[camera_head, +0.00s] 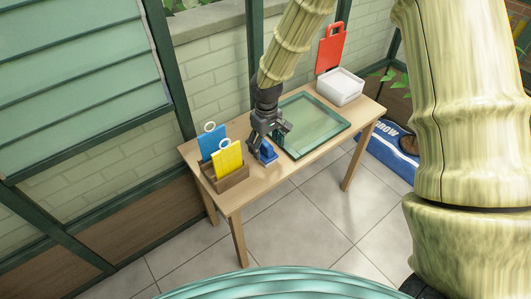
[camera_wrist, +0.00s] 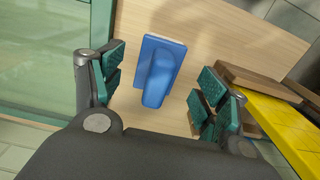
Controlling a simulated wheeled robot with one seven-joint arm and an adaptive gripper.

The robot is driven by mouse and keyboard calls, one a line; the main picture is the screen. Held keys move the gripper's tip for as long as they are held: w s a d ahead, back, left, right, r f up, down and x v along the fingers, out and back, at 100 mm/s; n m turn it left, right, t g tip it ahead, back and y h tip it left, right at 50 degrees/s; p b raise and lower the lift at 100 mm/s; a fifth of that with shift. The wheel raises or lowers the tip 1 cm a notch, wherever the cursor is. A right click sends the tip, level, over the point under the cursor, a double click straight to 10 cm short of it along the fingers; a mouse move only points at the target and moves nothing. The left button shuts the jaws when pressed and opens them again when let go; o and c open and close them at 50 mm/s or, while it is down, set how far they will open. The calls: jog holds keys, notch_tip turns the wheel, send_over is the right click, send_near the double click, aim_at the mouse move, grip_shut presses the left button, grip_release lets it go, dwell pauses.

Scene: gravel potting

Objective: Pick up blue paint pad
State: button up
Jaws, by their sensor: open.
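The blue paint pad (camera_wrist: 158,66) lies on the wooden table, its raised handle facing up. In the wrist view it shows between and a little beyond my open fingers. My gripper (camera_wrist: 158,88) is open and empty, with green pads on both fingers. In the head view my gripper (camera_head: 262,148) hangs low over the table, and the paint pad (camera_head: 268,152) shows just beside its fingers, partly hidden. I cannot tell how high the fingertips are above the table.
A wooden holder (camera_head: 234,180) with a blue card (camera_head: 210,141) and a yellow card (camera_head: 227,160) stands left of my gripper. A green-rimmed glass tray (camera_head: 349,124) lies to the right. A white box (camera_head: 340,88) and red board (camera_head: 330,50) stand at the table's far end.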

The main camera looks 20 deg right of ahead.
aim_at(266, 152)
jog(key=shift+w+f, duration=0.15)
jog(key=shift+f, duration=1)
jog(key=shift+w+f, duration=0.15)
jog(key=shift+f, duration=1)
jog(key=c, duration=1.1)
